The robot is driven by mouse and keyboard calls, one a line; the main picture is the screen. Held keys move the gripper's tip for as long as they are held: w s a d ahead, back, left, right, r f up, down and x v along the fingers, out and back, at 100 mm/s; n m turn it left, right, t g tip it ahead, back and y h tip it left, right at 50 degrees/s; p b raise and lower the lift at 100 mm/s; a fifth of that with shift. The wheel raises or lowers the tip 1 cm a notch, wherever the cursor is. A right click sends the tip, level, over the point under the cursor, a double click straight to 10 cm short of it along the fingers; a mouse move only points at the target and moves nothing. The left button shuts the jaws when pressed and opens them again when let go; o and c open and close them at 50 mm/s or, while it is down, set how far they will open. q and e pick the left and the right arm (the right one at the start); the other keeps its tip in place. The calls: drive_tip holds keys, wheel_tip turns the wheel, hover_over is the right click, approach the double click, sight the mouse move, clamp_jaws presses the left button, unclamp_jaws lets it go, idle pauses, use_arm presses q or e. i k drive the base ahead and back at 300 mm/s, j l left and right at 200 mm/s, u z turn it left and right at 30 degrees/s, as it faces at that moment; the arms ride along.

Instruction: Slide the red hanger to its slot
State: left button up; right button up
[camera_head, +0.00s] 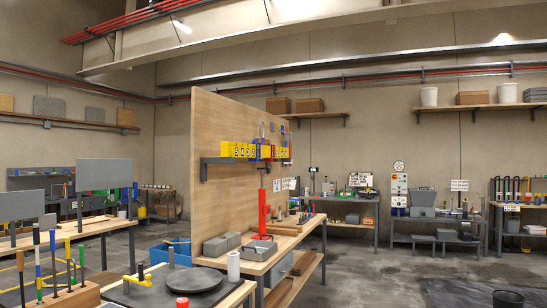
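A tall narrow red piece (262,214), which looks like the red hanger, is in front of the wooden partition, above the workbench. Its top lies under a rail (215,160) fixed to the partition. I cannot tell whether it hangs from the rail or stands on the bench. The rail carries yellow blocks (236,149) with dark characters, and blue and red parts near its right end. The characters are too small to read surely, and I cannot make out a separate slot. Neither of my grippers shows in the head view.
The wooden partition (225,120) rises behind the workbench (270,262), which holds grey boxes (221,244). A nearer table with a dark round plate (194,281) and a white cylinder (233,266) stands in front. A blue bin (170,251) is left of the bench. Open floor (370,275) lies right.

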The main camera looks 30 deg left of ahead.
sight(271, 159)
drive_tip(key=i+u, duration=0.25)
drive_tip(key=i, duration=3.1)
drive_tip(key=i+u, duration=0.15)
drive_tip(key=i, duration=0.55)
drive_tip(key=i+l+u, duration=0.1)
drive_tip(key=i, duration=0.6)
drive_tip(key=i+u, duration=0.25)
drive_tip(key=i, duration=0.2)
drive_tip(key=i+u, duration=0.25)
drive_tip(key=i, duration=0.2)
drive_tip(key=i+u, duration=0.25)
drive_tip(key=i, duration=0.2)
drive_tip(key=i+l+u, duration=0.25)
drive_tip(key=i, duration=0.15)
drive_tip(key=i+l+u, duration=0.2)
drive_tip(key=i+l, duration=0.1)
drive_tip(key=i, duration=0.1)
